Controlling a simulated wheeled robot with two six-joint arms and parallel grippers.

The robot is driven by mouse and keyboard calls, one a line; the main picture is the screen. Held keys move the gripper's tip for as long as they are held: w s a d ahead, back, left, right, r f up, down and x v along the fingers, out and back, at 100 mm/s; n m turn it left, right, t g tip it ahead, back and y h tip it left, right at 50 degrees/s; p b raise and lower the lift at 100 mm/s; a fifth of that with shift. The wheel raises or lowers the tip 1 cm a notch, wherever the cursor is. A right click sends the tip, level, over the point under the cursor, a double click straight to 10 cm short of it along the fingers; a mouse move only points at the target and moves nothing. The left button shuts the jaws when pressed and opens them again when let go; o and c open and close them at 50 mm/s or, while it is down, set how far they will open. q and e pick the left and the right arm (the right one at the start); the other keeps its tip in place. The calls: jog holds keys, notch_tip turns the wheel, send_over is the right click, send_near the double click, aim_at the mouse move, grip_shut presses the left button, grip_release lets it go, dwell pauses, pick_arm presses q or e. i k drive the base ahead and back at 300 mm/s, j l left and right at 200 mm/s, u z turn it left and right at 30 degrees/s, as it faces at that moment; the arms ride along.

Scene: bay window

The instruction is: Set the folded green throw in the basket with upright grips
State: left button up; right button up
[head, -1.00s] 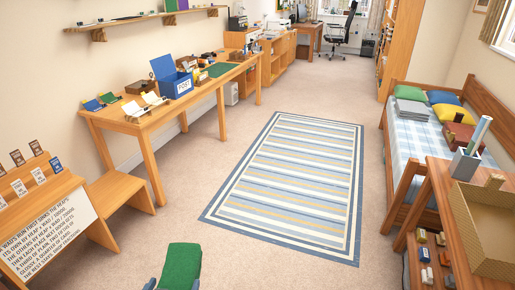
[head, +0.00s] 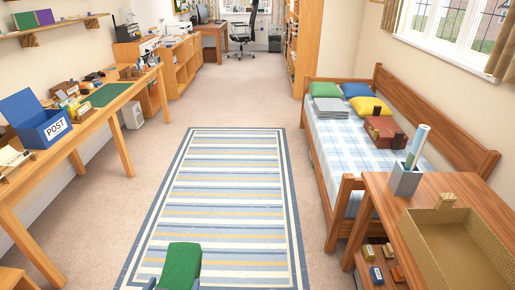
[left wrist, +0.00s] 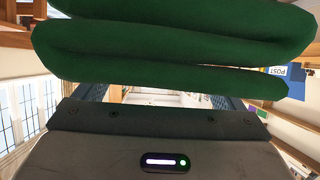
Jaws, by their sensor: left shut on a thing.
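The folded green throw (head: 181,265) is at the bottom of the head view, above the floor. My left gripper (head: 173,285) is shut on it, with blue-grey finger parts at its sides. In the left wrist view the throw (left wrist: 170,45) shows as thick green folds across the top, in front of the gripper. A tan woven basket (head: 425,237) stands on the wooden table at the right, apart from the throw. One upright grip (head: 447,201) rises from its far rim; its near side is cut off by the frame. My right gripper is not in view.
A grey pot (head: 404,180) with rolled papers stands on the brown table (head: 380,205) behind the basket. A bed (head: 345,150) lies beyond it. The striped rug (head: 220,200) is clear. A long desk (head: 100,115) with a blue POST box (head: 42,125) runs along the left.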

aim_at(472, 266)
jog(key=i+z, duration=0.3)
jog(key=i, duration=0.15)
jog(key=i+j+z, duration=0.2)
jog(key=i+z, duration=0.15)
jog(key=i, duration=0.15)
jog(key=i+j+z, duration=0.1)
jog(key=z, duration=0.35)
jog(key=i+j+z, duration=0.2)
jog(key=z, duration=0.3)
jog(key=i+j+z, duration=0.15)
jog(key=z, duration=0.3)
jog(key=j+z, duration=0.45)
jog(key=i+l, duration=0.05)
jog(key=l, duration=0.05)
